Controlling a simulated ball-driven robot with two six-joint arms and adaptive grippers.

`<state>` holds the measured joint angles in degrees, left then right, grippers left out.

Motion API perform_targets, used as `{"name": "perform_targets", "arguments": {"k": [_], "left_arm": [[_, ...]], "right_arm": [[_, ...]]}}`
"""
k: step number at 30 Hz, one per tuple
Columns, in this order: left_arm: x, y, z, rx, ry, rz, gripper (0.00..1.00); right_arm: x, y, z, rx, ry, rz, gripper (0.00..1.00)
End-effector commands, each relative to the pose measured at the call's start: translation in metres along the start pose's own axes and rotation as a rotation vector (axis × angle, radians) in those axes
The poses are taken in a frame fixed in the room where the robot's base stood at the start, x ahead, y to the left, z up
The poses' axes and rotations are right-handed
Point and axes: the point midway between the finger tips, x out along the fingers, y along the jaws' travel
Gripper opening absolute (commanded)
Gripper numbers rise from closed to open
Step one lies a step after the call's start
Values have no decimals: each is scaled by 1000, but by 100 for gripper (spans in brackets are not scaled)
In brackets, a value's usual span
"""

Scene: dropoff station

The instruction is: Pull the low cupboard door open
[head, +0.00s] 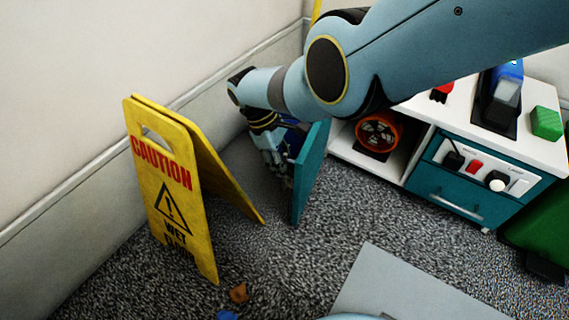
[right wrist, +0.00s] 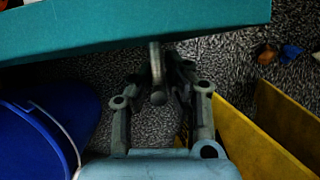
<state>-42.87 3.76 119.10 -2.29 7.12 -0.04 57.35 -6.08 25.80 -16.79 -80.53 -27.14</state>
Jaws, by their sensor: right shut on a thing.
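The low cupboard door (head: 309,170) is teal and stands swung well out from the white cupboard (head: 408,155), whose left compartment shows open. My right gripper (head: 283,168) is on the far left side of the door, close against its face. In the right wrist view the door (right wrist: 130,22) crosses the top, and a metal handle (right wrist: 156,70) sticks out from it between the fingers of my right gripper (right wrist: 160,85), which is shut on it. The fingertips are dark and partly hidden. My left gripper is not in view.
A yellow caution sign (head: 170,190) stands left of the door, near the gripper. A blue bucket (right wrist: 30,140) is beside the gripper. An orange round object (head: 379,132) sits in the open compartment. Small scraps (head: 239,293) lie on the carpet. A green bin (head: 540,228) is at right.

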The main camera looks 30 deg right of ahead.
Motion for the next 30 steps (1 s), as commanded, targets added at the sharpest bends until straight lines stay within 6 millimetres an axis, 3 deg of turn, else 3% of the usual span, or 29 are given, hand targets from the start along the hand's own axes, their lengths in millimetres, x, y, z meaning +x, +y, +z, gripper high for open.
{"name": "perform_targets", "arguments": {"k": [16,17,22,30], "left_arm": [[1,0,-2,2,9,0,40],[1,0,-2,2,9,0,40],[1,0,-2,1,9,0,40],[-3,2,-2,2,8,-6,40]], "right_arm": [[6,-1,1,-4,-3,-4,0],[6,-1,1,-4,-3,-4,13],[4,0,1,-4,-2,-2,34],[1,1,0,-3,0,0,34]]}}
